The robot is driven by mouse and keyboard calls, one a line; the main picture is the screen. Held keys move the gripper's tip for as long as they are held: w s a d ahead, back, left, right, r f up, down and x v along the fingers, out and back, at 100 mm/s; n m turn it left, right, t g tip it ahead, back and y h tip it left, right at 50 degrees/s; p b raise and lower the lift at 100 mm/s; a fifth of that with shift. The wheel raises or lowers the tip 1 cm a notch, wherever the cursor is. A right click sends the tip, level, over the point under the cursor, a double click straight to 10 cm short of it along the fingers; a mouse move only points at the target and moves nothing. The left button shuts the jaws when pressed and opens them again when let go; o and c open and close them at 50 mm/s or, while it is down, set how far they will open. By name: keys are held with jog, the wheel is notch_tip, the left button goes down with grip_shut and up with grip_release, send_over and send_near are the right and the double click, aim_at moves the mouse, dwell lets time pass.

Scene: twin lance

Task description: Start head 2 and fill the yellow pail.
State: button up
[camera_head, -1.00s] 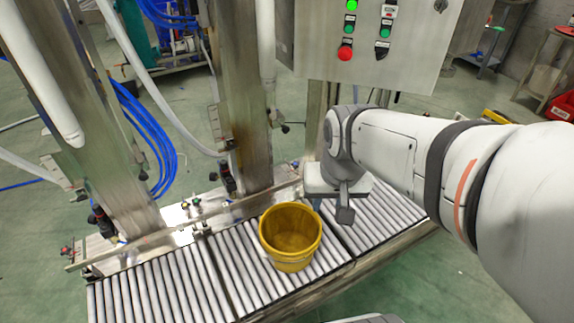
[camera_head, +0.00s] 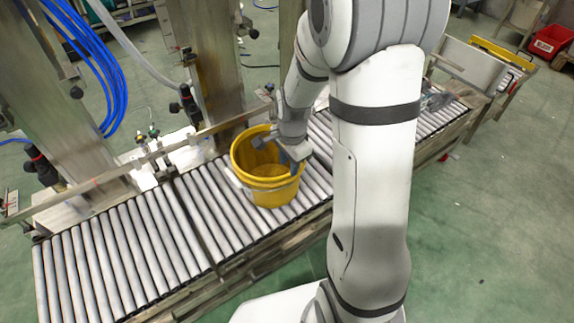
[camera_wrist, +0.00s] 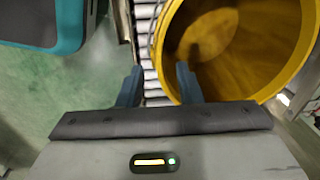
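The yellow pail (camera_head: 272,195) stands upright on the roller conveyor. In the wrist view its open mouth and bare-looking inside (camera_wrist: 235,50) fill the upper right. My gripper (camera_head: 290,158) is down at the pail's right rim, partly hidden by my arm. In the wrist view my gripper (camera_wrist: 159,82) has its two fingers apart. The right finger overlaps the pail's mouth and the left one lies outside it. I cannot tell whether either touches the wall. The buttons of the control box are out of view now, and no head is labelled.
The roller conveyor (camera_head: 118,250) runs from lower left to upper right, with a metal guide rail (camera_head: 105,176) behind it. Steel columns (camera_head: 222,75) and blue hoses (camera_head: 112,80) stand beyond. A red bin (camera_head: 551,41) sits far right. Green floor is open at right.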

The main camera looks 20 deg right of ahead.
aim_at(288, 173)
jog(key=f+b, duration=0.1)
jog(key=f, duration=0.2)
jog(key=f+b, duration=0.1)
jog(key=f, duration=0.3)
jog(key=shift+w+a, duration=0.1)
jog(key=shift+w, duration=0.1)
jog(key=shift+c, duration=0.5)
grip_shut()
